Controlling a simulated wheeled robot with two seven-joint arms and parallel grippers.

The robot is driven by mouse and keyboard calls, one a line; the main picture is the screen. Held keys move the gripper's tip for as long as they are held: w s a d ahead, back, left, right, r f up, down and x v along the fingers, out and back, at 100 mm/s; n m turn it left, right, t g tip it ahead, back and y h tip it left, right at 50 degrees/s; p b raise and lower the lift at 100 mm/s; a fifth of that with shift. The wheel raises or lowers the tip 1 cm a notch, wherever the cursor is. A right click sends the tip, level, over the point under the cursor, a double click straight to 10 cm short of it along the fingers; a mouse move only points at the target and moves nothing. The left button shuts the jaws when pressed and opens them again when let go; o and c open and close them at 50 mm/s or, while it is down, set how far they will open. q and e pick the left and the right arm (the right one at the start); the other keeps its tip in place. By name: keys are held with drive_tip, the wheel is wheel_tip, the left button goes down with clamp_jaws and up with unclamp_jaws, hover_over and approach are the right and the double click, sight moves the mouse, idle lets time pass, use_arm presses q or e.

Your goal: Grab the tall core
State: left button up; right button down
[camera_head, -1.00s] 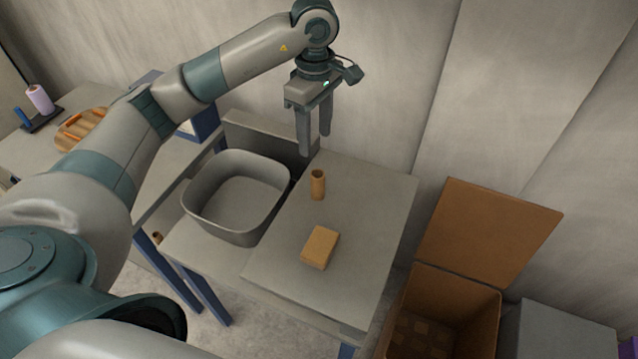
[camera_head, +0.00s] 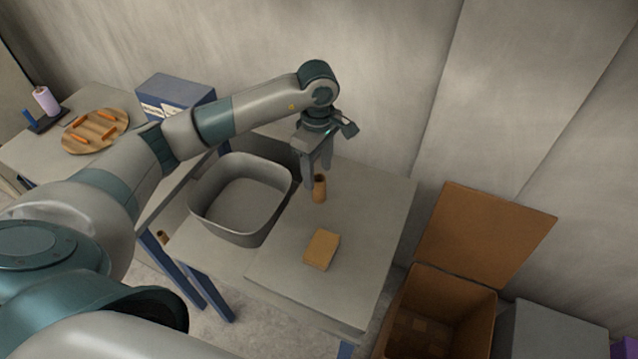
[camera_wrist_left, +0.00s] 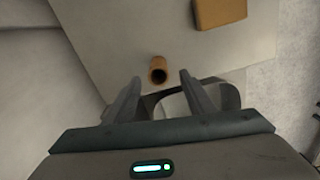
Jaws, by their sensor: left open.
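The tall core (camera_head: 320,190) is a brown hollow tube standing upright on the grey table (camera_head: 375,215). In the left wrist view the core (camera_wrist_left: 158,70) shows its open top, just beyond and between the fingertips. My left gripper (camera_head: 317,180) points down above the table by the core, partly in front of it in the head view. In the left wrist view its two fingers (camera_wrist_left: 160,82) are apart with nothing between them. I cannot tell the exact height gap. My right gripper is not in view.
A tan block (camera_head: 322,250) lies on the table in front of the core, also in the left wrist view (camera_wrist_left: 220,10). A grey basin (camera_head: 205,222) stands to the left. An open brown box (camera_head: 487,215) stands to the right. The table's right part is clear.

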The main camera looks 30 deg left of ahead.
sight(319, 190)
use_arm(q)
drive_tip(key=shift+f+p, duration=0.3)
drive_tip(key=shift+f, duration=1.15)
drive_tip(key=shift+d+f+p, duration=0.2)
drive_tip(key=shift+f+p, duration=0.6)
drive_tip(key=shift+p, duration=0.2)
wheel_tip(319, 190, down, 2)
drive_tip(key=shift+f+p, duration=0.1)
drive_tip(key=shift+p, duration=0.4)
drive_tip(key=shift+w+f, duration=0.1)
drive_tip(key=shift+f, duration=0.55)
drive_tip(key=c, duration=1.1)
